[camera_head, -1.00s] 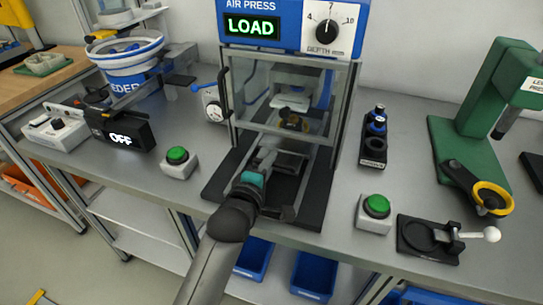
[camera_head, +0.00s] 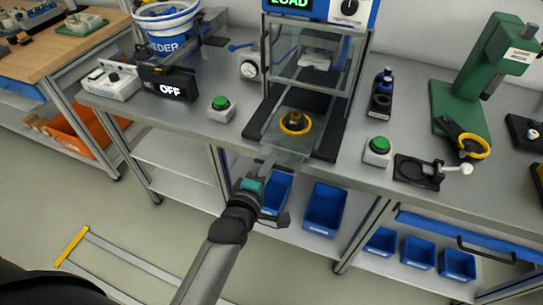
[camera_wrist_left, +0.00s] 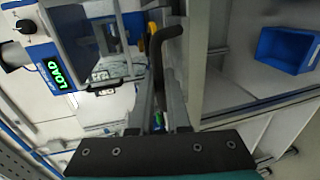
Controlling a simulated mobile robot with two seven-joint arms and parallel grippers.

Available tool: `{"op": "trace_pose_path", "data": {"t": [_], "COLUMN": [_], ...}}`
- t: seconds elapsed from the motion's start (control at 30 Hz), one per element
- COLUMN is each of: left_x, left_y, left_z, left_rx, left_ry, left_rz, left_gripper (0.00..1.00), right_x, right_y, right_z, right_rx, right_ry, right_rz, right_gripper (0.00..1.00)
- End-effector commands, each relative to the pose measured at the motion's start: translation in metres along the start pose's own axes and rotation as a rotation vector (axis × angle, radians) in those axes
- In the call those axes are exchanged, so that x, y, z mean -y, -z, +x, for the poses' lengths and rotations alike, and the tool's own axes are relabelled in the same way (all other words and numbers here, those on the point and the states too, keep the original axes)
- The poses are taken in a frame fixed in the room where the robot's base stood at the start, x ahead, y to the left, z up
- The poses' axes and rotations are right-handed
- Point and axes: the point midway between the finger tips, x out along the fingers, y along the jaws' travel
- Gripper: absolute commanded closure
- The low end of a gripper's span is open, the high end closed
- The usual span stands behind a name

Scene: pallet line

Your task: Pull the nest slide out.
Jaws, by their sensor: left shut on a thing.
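The nest slide (camera_head: 288,156) is a grey plate that sticks out past the front edge of the bench. Its round nest with a yellow ring (camera_head: 295,123) lies in front of the press, clear of the guard frame. My left gripper (camera_head: 267,165) is at the slide's front end, shut on its handle. In the left wrist view the two fingers (camera_wrist_left: 163,105) are on either side of the dark bent handle (camera_wrist_left: 160,45). The exact contact is partly hidden. My right gripper is not in view.
The press (camera_head: 318,55) with its clear guard stands behind the slide. Green buttons (camera_head: 221,103) (camera_head: 377,145) flank it. A green lever press (camera_head: 458,95) is at the right. Blue bins (camera_head: 325,208) sit on the shelf below.

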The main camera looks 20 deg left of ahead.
Motion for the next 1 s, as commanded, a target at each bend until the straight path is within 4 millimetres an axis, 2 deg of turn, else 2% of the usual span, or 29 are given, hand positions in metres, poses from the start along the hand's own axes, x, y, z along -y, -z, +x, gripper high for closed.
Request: {"op": "trace_pose_path", "data": {"t": [0.5, 0.53, 0.63, 1.0], "left_x": [0.003, 0.0031, 0.0029, 0.0009], "left_y": [0.0002, 0.0002, 0.0002, 0.0001], "left_z": [-0.0044, -0.0045, -0.0043, -0.0087], "left_rx": [0.0, 0.0, 0.0, 0.0], "left_ry": [0.004, 0.005, 0.004, 0.001], "left_rz": [0.001, 0.001, 0.001, 0.001], "left_gripper": [1.0, 0.84, 0.73, 0.73], "right_x": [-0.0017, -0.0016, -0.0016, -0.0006], "right_y": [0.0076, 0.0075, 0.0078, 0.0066], "right_z": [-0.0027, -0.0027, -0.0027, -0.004], "right_rx": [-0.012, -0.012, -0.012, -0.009], "right_ry": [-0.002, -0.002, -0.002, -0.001], "right_rz": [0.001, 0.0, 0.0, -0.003], "right_gripper": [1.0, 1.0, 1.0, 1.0]}}
